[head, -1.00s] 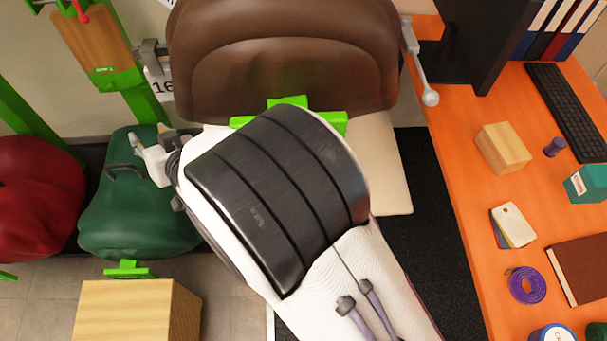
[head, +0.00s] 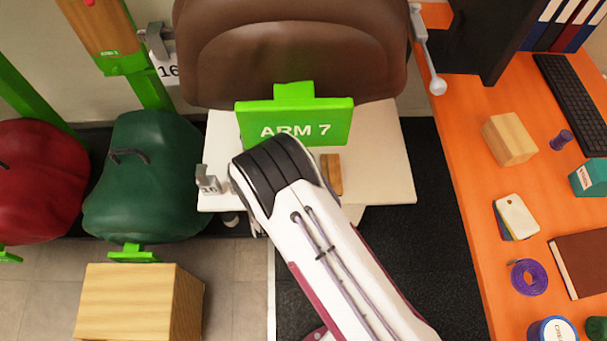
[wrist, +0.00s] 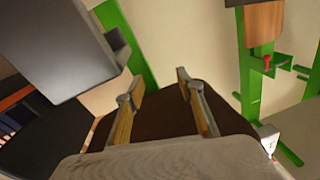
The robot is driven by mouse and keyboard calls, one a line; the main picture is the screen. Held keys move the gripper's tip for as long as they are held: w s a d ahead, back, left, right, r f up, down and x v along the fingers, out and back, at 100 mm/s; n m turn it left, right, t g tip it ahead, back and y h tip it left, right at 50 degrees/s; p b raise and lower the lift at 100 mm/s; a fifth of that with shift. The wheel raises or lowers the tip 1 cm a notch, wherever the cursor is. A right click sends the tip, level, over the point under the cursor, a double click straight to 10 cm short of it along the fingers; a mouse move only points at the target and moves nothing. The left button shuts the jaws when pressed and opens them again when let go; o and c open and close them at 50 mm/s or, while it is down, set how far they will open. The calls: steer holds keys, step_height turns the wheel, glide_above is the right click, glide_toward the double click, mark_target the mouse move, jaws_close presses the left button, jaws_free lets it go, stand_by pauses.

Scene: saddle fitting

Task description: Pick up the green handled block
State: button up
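A dark green rounded block (head: 145,190) with a dark handle (head: 128,155) on its top stands at the left in the head view, beside a red one of like shape. My arm is in the middle of the head view, to the right of the green block and clear of it. The gripper itself is hidden or cannot be made out there. In the wrist view my gripper (wrist: 154,88) has its two fingers apart, with nothing held between them. A dark brown surface shows behind the fingers. I cannot make out the green block in the wrist view.
A brown saddle (head: 290,55) and a green "ARM 7" sign (head: 296,124) stand above a white table (head: 380,165). A red rounded block (head: 38,180) is at far left. A wooden box (head: 125,305) stands in front. The orange desk (head: 470,200) at right holds several small objects.

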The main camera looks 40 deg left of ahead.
steer(key=shift+n+t+h, duration=0.4)
steer(key=shift+t+h, duration=0.3)
steer(key=shift+h, duration=0.1)
steer(key=d+f, duration=1)
steer(key=d, duration=0.1)
steer(key=d+f, duration=0.5)
steer(key=d, duration=0.1)
steer(key=shift+s+f, duration=0.3)
steer(key=shift+s+d+f, duration=0.3)
steer(key=shift+d+f, duration=0.05)
steer(key=shift+f, duration=0.1)
steer(key=shift+w, duration=0.1)
steer(key=shift+x, duration=1.25)
steer(key=shift+a, duration=0.15)
steer(key=shift+x, duration=2.55)
